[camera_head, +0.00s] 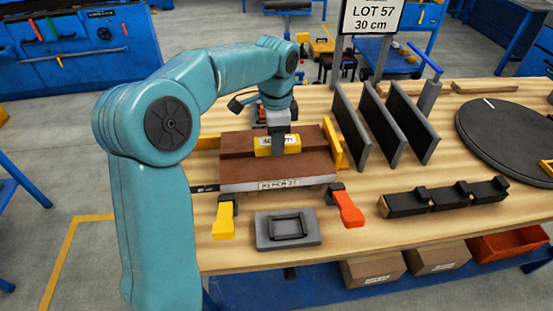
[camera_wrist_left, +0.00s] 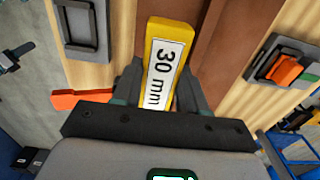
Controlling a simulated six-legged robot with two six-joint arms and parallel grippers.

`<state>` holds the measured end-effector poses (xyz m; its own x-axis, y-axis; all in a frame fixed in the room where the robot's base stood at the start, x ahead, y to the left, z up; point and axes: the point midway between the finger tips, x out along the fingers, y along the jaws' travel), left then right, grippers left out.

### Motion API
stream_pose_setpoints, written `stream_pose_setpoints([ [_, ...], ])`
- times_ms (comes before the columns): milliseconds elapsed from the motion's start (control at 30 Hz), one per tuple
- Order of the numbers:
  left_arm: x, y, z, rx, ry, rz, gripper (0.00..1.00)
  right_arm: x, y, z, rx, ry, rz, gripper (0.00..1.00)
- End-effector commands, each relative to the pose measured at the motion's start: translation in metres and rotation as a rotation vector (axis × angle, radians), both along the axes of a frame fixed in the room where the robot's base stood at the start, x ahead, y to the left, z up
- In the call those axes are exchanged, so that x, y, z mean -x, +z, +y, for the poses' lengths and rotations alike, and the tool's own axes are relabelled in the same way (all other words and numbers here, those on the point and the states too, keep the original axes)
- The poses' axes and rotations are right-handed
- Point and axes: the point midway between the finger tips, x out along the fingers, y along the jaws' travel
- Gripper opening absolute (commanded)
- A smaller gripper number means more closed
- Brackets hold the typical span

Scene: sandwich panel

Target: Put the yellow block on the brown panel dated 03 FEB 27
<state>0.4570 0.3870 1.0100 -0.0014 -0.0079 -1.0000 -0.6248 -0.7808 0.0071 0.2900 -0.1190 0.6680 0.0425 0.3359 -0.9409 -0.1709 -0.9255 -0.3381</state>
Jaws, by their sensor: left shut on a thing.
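The yellow block (camera_head: 266,146) carries a white label; in the left wrist view the block (camera_wrist_left: 157,47) reads "30 mm". My left gripper (camera_head: 279,149) comes down from above and is shut on the block, with a dark finger on each side of it in the left wrist view (camera_wrist_left: 160,82). The block is over the middle of the brown panel (camera_head: 285,168); whether it touches the surface I cannot tell. The panel's front edge bears a white date label (camera_head: 279,184), too small to read surely. The panel also shows in the left wrist view (camera_wrist_left: 218,50). My right gripper is not in view.
A yellow clamp (camera_head: 225,218) and an orange clamp (camera_head: 347,207) stand at the panel's front. A grey tray (camera_head: 287,230) lies before it. Upright dark plates (camera_head: 352,124) stand to the right, with a black holder (camera_head: 443,196) and a round dark disc (camera_head: 510,130) beyond.

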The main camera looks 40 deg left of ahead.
Motion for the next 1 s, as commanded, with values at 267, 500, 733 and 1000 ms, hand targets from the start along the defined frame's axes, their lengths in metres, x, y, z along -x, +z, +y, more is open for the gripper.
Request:
stream_pose_setpoints([
  [267,-0.001,-0.036,0.001,0.002,0.001,0.003,0.08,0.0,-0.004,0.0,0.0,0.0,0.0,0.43],
  [500,-0.001,-0.063,0.001,0.001,0.001,0.001,0.08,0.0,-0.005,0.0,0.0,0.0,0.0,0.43],
  [733,-0.001,-0.063,0.001,0.001,0.0,-0.001,0.08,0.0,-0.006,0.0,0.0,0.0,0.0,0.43],
  [1000,-0.001,-0.065,0.001,0.0,0.0,0.0,0.68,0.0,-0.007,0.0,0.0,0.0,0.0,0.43],
])
